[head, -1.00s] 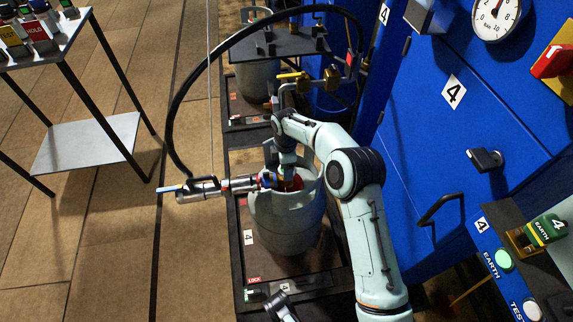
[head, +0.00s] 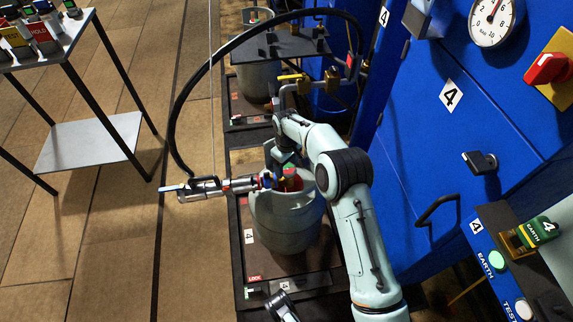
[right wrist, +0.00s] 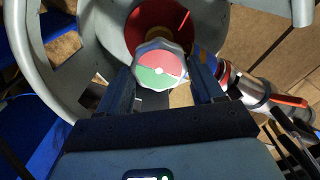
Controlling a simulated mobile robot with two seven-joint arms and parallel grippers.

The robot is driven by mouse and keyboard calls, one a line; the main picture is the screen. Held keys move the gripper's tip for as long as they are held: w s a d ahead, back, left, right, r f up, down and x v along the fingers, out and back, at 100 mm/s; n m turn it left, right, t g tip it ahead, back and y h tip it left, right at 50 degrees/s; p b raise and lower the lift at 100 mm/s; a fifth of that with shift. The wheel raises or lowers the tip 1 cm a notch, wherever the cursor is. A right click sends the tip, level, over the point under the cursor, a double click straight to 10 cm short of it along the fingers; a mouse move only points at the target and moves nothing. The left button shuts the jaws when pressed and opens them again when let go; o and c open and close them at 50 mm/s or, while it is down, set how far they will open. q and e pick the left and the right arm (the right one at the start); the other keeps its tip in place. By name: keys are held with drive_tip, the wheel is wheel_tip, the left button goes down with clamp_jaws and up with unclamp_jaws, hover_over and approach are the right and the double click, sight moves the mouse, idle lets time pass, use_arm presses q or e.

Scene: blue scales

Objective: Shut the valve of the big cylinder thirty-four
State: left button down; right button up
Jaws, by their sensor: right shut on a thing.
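The big grey cylinder (head: 287,222) stands on a dark scale platform marked 4 in the head view; I cannot read a thirty-four. Its valve knob (right wrist: 160,65), with a red and green top, sits inside the cylinder's collar (right wrist: 75,55) in the right wrist view. My right gripper (right wrist: 168,80) comes down from above with one finger on each side of the knob, shut on it. In the head view the wrist and collar partly hide the knob. A silver coupling (head: 215,188) reaches the valve from the left. My left gripper is not clearly seen.
A black hose (head: 178,115) arches from the coupling to brass pipework behind. A second cylinder (head: 257,78) stands at the back. A blue cabinet (head: 425,130) with a gauge (head: 494,20) and red switch (head: 545,68) closes off the right. A side table (head: 88,143) stands left, with open floor between.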

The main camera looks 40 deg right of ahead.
drive_tip(key=m, duration=0.4)
drive_tip(key=shift+m, duration=0.3)
drive_tip(key=m, duration=0.2)
drive_tip(key=shift+d+m+p, duration=0.15)
drive_tip(key=shift+m+p, duration=0.15)
drive_tip(key=shift+m, duration=0.1)
drive_tip(key=m, duration=0.5)
drive_tip(key=shift+s+d, duration=0.1)
use_arm(q)
drive_tip(key=shift+s+d+r+p, duration=0.3)
drive_tip(key=shift+s+r, duration=0.05)
drive_tip(key=shift+r, duration=0.2)
drive_tip(key=shift+s+d+r+p, duration=0.25)
drive_tip(key=shift+s+d+r, duration=0.1)
drive_tip(key=shift+r, duration=0.15)
use_arm(e)
drive_tip(key=m, duration=0.5)
drive_tip(key=shift+s+m, duration=0.1)
drive_tip(key=shift+m, duration=0.2)
drive_tip(key=o, duration=1)
drive_tip(key=shift+o, duration=0.2)
